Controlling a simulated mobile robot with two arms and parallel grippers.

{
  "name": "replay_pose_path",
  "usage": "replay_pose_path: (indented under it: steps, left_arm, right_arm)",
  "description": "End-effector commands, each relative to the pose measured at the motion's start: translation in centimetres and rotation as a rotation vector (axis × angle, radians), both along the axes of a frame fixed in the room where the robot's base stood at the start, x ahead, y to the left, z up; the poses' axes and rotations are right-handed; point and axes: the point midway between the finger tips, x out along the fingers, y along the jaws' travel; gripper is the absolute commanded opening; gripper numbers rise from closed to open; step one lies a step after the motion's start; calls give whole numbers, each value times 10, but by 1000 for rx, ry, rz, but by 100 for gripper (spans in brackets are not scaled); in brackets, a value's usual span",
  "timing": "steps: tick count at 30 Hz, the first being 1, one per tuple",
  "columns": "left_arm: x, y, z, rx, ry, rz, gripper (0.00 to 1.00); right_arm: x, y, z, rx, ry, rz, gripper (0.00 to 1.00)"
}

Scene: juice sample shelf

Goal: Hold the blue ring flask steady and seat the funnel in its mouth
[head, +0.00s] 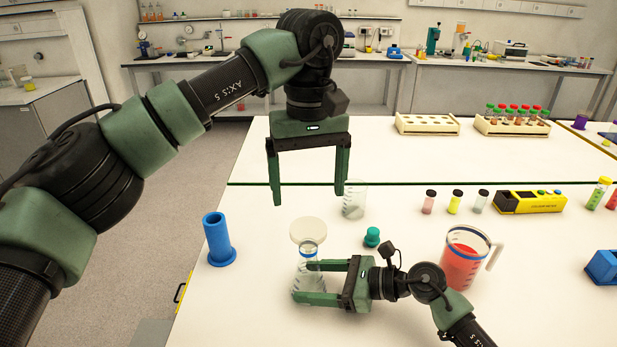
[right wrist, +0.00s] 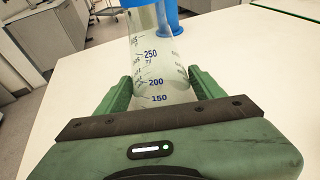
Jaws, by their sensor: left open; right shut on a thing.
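The clear flask (head: 307,273) with a blue ring at its neck stands on the white table at front centre. My right gripper (head: 302,282) is shut around its body from the right. In the right wrist view the flask (right wrist: 157,70) shows blue volume marks between the fingers; its mouth is cut off by the top edge. My left gripper (head: 308,199) is open and empty, pointing down, above and behind the flask. A cream round piece (head: 308,228) shows just behind the flask's mouth; I cannot tell whether it is the funnel. No other funnel is clear.
A blue cylinder (head: 218,241) stands left of the flask. A glass beaker (head: 354,203) is behind, near my left gripper's right finger. A green stopper (head: 372,238) and a jug of red liquid (head: 461,259) are to the right. Small vials and racks stand farther back.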

Motion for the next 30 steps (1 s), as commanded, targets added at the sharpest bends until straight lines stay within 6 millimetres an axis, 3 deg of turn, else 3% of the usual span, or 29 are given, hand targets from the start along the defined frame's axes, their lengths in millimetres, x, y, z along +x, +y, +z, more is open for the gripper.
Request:
replay_pose_path:
  steps: [14,15,17,18,30]
  left_arm:
    - [0,0,-1,0,1,0,87]
    - [0,0,-1,0,1,0,87]
    - [0,0,-1,0,1,0,87]
    - [0,0,-1,0,1,0,87]
    - [0,0,-1,0,1,0,87]
  right_arm:
    - [-1,0,-2,-2,2,1,46]
    - [-1,0,-2,-2,2,1,74]
    - [-1,0,-2,-2,2,1,90]
    - [-1,0,-2,-2,2,1,94]
    - [-2,-7,1,-1,0,0,94]
